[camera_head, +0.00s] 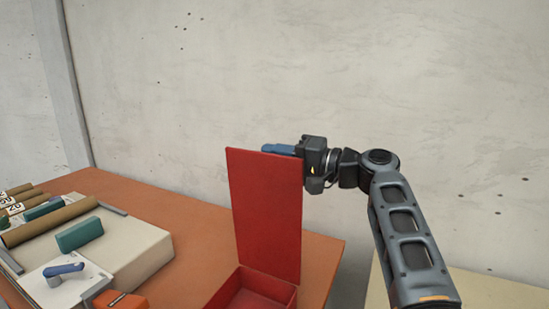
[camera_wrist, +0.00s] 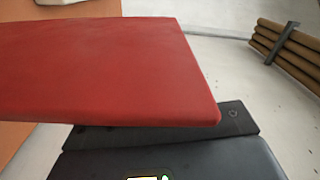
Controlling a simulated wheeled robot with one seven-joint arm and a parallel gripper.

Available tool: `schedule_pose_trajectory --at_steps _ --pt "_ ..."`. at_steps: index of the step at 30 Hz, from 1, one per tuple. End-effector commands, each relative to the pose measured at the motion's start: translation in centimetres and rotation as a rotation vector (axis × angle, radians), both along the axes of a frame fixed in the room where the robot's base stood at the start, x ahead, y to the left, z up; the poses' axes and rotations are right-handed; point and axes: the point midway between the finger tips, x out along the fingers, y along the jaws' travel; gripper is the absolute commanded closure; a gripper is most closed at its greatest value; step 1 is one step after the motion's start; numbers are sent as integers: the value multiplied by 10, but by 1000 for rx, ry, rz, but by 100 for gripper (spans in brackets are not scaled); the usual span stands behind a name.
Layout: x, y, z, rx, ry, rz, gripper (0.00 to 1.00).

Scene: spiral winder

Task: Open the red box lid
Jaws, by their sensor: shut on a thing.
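The red box (camera_head: 255,290) stands on the orange table near the bottom of the head view. Its red lid (camera_head: 265,205) is raised and stands close to upright at the back of the box. My gripper (camera_head: 283,150) is at the top right corner of the lid, shut on the lid's upper edge. In the wrist view the lid (camera_wrist: 100,70) fills the upper left, and a dark finger (camera_wrist: 165,130) of my gripper lies against its edge. The other finger is hidden behind the lid there.
The orange table (camera_head: 325,255) holds a pale winder block (camera_head: 130,255) with a teal block (camera_head: 79,233) and a blue-handled crank (camera_head: 63,269). An orange tool (camera_head: 120,300) lies left of the box. Cardboard tubes (camera_head: 50,222) lie at the left. A plain wall stands behind.

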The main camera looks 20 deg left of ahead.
Motion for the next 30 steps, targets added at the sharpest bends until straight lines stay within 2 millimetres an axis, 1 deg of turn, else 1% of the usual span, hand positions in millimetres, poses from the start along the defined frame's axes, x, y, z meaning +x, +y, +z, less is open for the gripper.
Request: schedule_pose_trajectory --at_steps 1,5,6,12,18,21,23,26,30 --pt "0 -2 -7 -7 6 -2 100" --pt "0 -2 -7 -8 6 -1 100" --pt "0 -2 -7 -8 6 -1 78" --pt "0 -1 -6 -6 3 -1 60" --pt "0 0 -3 -4 1 0 60" --pt "0 -5 -4 -3 1 -1 60" --pt "0 -11 -4 -3 1 -2 60" --pt "-1 -26 -5 -3 -1 -3 60" --pt "-3 -50 -6 -4 0 -3 60"
